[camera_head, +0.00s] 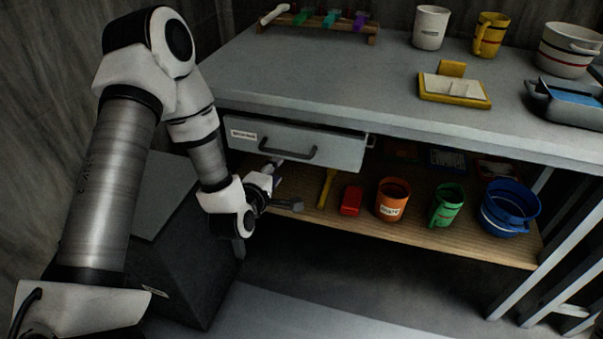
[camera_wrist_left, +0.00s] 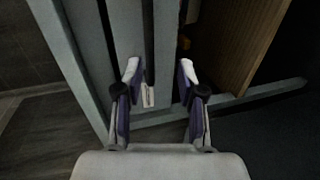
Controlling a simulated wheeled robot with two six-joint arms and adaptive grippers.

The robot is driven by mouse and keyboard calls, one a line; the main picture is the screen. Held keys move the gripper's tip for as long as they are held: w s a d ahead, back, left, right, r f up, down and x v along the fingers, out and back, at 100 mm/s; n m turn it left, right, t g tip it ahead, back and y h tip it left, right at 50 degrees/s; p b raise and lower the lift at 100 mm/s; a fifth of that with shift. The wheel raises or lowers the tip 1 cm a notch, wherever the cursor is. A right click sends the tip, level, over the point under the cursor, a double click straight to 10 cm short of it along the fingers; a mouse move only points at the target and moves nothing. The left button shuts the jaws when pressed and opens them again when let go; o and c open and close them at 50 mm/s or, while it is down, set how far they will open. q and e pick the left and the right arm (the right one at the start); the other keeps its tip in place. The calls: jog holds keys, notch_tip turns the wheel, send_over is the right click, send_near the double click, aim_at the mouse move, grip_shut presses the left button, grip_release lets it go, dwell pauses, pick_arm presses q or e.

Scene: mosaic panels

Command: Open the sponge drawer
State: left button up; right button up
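The grey drawer (camera_head: 340,151) sits under the left part of the tabletop and looks shut or nearly so. It has a dark bar handle (camera_head: 287,152) and a white label (camera_head: 243,134), too small to read surely. My left gripper (camera_head: 286,186) is open and empty, just below and in front of the handle. In the left wrist view, the open fingers (camera_wrist_left: 160,68) face the drawer front (camera_wrist_left: 120,30), with the dark handle (camera_wrist_left: 149,40) showing between the fingertip lines, nearer the left finger. Contact does not show. No sponge is visible. My right gripper is out of view.
The wooden lower shelf (camera_head: 450,238) holds a red block (camera_head: 351,200), an orange cup (camera_head: 392,200), a green mug (camera_head: 446,205) and a blue pot (camera_head: 509,208). A dark cabinet (camera_head: 190,270) stands at left. Mugs and trays stand on the tabletop (camera_head: 330,75).

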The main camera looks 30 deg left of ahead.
aim_at(283, 154)
pick_arm(q)
jog(key=shift+n+t+y, duration=0.3)
jog(key=x, duration=0.5)
jog(key=r+x, duration=0.1)
jog(key=x, duration=0.2)
jog(key=shift+w+a+f+b, duration=0.1)
jog(key=shift+w+a+b, duration=0.2)
jog(key=shift+b, duration=0.1)
jog(key=shift+s, duration=0.1)
grip_shut()
